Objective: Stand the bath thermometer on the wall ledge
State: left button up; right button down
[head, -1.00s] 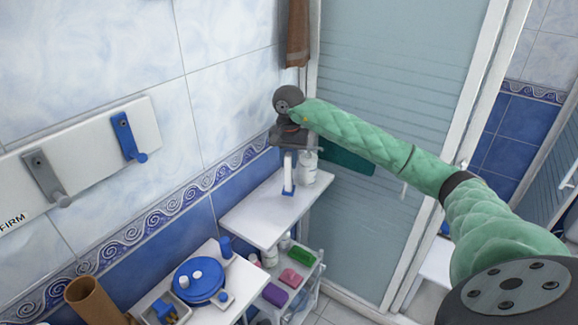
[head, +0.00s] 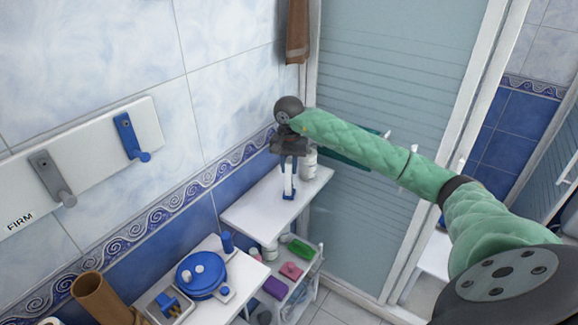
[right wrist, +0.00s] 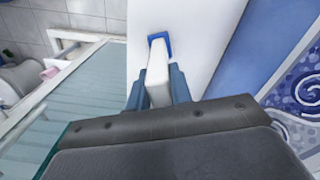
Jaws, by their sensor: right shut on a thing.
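The bath thermometer (head: 288,183) is a slim white upright bar with a blue foot. My right gripper (head: 289,163) is shut on its upper part and holds it upright over the white wall ledge (head: 255,211). The blue foot appears at or just above the ledge surface; I cannot tell whether it touches. In the right wrist view the thermometer (right wrist: 158,72) lies between the two blue-grey fingers (right wrist: 157,92), its blue foot pointing away over the white ledge (right wrist: 205,45). My left gripper is not in view.
A white bottle (head: 309,164) stands on the ledge behind the thermometer, near the glass shower panel (head: 385,75). A lower shelf holds a blue round item (head: 202,275) and a tray. A trolley with coloured items (head: 290,271) stands below. The ledge's front left is clear.

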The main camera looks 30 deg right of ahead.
jog(key=c, duration=1.3)
grip_release()
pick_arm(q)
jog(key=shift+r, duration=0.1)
pick_arm(e)
jog(key=shift+o, duration=0.2)
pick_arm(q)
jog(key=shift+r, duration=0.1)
pick_arm(e)
jog(key=shift+r, duration=0.1)
jog(key=shift+r, duration=0.5)
jog(key=shift+r+b, duration=0.3)
jog(key=shift+b, duration=0.15)
notch_tip(320, 180, up, 9)
jog(key=b, duration=0.4)
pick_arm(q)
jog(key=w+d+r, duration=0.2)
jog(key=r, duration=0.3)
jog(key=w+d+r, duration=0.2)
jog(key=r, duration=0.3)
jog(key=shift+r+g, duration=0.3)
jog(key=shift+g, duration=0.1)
pick_arm(e)
jog(key=shift+r, duration=0.7)
